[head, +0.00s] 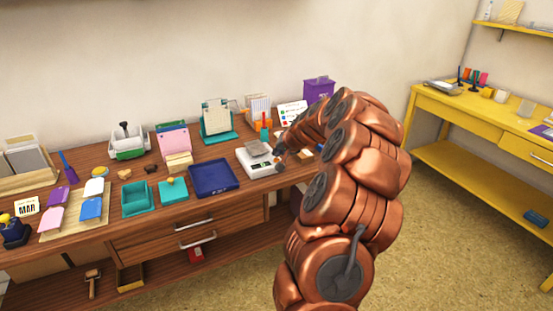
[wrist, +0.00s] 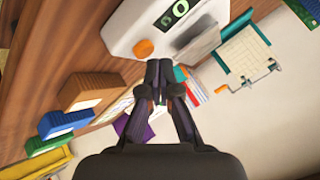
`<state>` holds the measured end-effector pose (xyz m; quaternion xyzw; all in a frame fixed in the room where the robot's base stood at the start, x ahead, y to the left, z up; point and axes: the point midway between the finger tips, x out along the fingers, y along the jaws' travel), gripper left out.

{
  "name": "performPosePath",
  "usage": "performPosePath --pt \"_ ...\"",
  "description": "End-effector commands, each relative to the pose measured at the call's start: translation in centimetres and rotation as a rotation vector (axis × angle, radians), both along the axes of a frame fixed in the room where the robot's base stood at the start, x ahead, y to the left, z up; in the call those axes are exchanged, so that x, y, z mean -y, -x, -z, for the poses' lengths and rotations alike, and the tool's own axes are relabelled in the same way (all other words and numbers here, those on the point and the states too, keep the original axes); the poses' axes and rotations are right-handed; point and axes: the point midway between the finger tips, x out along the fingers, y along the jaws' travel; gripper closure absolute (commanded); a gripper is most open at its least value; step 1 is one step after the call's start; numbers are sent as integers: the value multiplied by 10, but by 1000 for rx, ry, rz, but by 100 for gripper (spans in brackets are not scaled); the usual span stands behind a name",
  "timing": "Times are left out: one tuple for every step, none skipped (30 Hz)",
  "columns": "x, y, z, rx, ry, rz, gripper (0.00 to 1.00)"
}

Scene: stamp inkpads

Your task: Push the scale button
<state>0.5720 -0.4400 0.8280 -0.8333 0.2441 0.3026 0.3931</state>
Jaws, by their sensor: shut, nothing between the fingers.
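The white scale (head: 257,161) stands on the wooden desk (head: 112,209), right of the blue tray, with a dark display on its front. In the wrist view the scale (wrist: 122,33) is close, with a lit display (wrist: 172,13) and an orange round button (wrist: 144,48) beside it. My gripper (wrist: 159,66) is shut and empty, its fingertips just beside the orange button and the scale's edge. I cannot tell whether they touch it. In the head view my arm reaches in from the right and my gripper (head: 279,163) is at the scale's right front, partly hiding it.
A blue tray (head: 232,184) lies left of the scale, with teal trays (head: 136,209) further left. A teal-based stand (head: 219,138) is behind it. A purple box (head: 318,90) stands at the back right. In the wrist view, coloured blocks (wrist: 60,123) sit left of my gripper.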

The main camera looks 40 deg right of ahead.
Motion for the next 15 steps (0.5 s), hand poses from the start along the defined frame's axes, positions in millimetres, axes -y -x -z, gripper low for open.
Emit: performPosePath --pt "0 0 0 -1 -1 -1 100" --pt "0 0 0 -1 -1 -1 100" --pt "0 0 0 -1 -1 -1 100" --pt "0 0 0 -1 -1 -1 100" --pt "0 0 0 -1 -1 -1 100" --pt "0 0 0 -1 -1 -1 100" --pt "0 0 -1 -1 -1 -1 100" --pt "0 0 -2 0 0 0 100" --pt "0 0 -3 0 0 0 100" --pt "0 0 -5 0 0 0 100" --pt "0 0 -7 1 1 1 100" --pt "0 0 -10 1 1 1 100" --pt "0 0 -13 1 1 1 100" --pt "0 0 -15 1 1 1 100" --pt "0 0 -19 1 1 1 100"
